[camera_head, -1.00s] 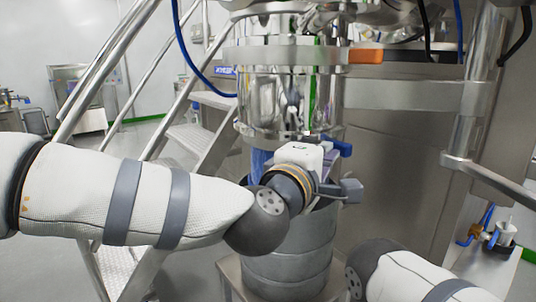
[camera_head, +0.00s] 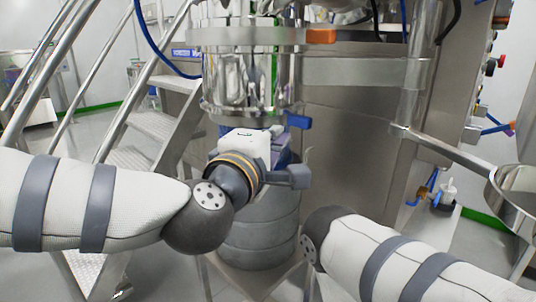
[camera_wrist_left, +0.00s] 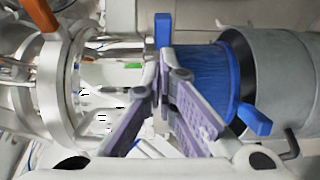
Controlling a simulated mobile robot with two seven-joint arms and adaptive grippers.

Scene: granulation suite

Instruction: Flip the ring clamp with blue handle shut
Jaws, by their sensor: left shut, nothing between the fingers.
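The ring clamp (camera_head: 215,114) goes around the lower end of the polished steel cylinder. Its blue handle (camera_head: 299,121) sticks out to the right; in the left wrist view a blue handle (camera_wrist_left: 163,30) stands near the top, just beyond my fingers. Whether the clamp is fully closed cannot be told. My left gripper (camera_wrist_left: 160,82) is shut and empty, its purple-padded fingers meeting in front of the steel neck. Contact with the clamp is unclear. In the head view the fingers are mostly hidden behind my wrist. My right gripper is out of view; only the right arm shows.
An orange handle (camera_head: 321,36) sits on the upper ring. A grey drum (camera_head: 258,232) stands below, with a blue liner (camera_wrist_left: 215,75) above it and another blue lever (camera_wrist_left: 255,120) beside it. Metal steps (camera_head: 150,125) rise at left; a steel rail (camera_head: 445,150) runs at right.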

